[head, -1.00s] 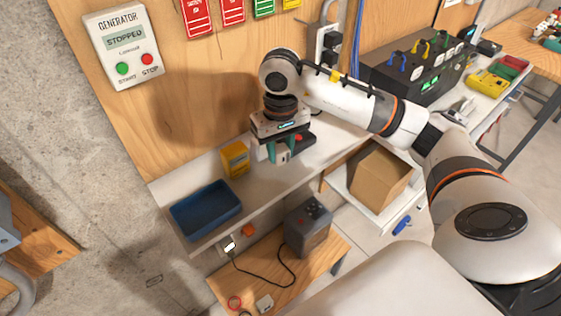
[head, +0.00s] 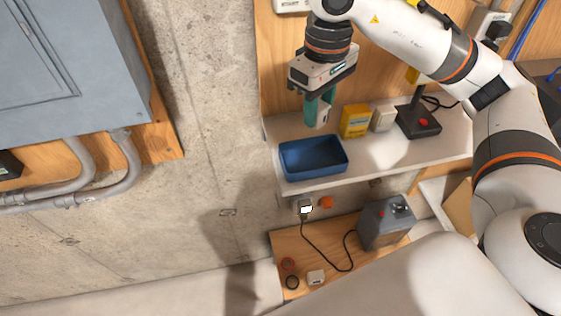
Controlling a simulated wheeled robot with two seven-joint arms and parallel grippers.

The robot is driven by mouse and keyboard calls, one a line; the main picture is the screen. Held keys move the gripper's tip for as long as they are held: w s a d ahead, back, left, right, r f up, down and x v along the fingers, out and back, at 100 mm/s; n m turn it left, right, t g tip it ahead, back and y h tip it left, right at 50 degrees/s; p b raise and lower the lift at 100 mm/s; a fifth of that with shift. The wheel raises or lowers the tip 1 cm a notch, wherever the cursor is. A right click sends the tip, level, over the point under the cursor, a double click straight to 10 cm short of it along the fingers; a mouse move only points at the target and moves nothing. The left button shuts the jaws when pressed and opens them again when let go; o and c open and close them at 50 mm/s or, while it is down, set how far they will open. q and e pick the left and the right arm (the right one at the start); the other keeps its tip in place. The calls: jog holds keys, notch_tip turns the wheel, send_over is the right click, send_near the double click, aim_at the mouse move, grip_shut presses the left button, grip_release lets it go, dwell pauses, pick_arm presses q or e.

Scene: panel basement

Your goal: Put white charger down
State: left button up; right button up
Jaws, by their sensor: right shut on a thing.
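My right gripper (head: 319,110) is shut on a small white charger (head: 323,116), which shows between its teal fingers. It holds the charger upright above the back right part of the blue tray (head: 313,174). The fingers hide part of the charger, and I cannot tell how high above the shelf it is. My left gripper is not in view.
On the white shelf (head: 370,161) stand a yellow box (head: 355,121), a white block (head: 383,118) and a black device with a red button (head: 418,122). Below, a wooden bench (head: 290,245) holds a grey box (head: 383,222) and a small white block (head: 316,277).

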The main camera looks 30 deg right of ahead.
send_near(312, 161)
jog(key=shift+d+f, duration=0.1)
jog(key=shift+f+p, duration=0.3)
notch_tip(312, 161, down, 4)
jog(key=shift+p, duration=0.6)
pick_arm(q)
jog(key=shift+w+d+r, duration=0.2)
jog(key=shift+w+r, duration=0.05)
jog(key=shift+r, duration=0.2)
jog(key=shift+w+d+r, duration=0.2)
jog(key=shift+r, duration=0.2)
pick_arm(e)
jog(key=shift+f, duration=0.15)
pick_arm(q)
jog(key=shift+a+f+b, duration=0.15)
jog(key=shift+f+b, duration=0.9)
jog(key=shift+b, duration=0.05)
pick_arm(e)
jog(key=shift+f, duration=0.6)
jog(key=o, duration=1)
jog(key=shift+o, duration=0.2)
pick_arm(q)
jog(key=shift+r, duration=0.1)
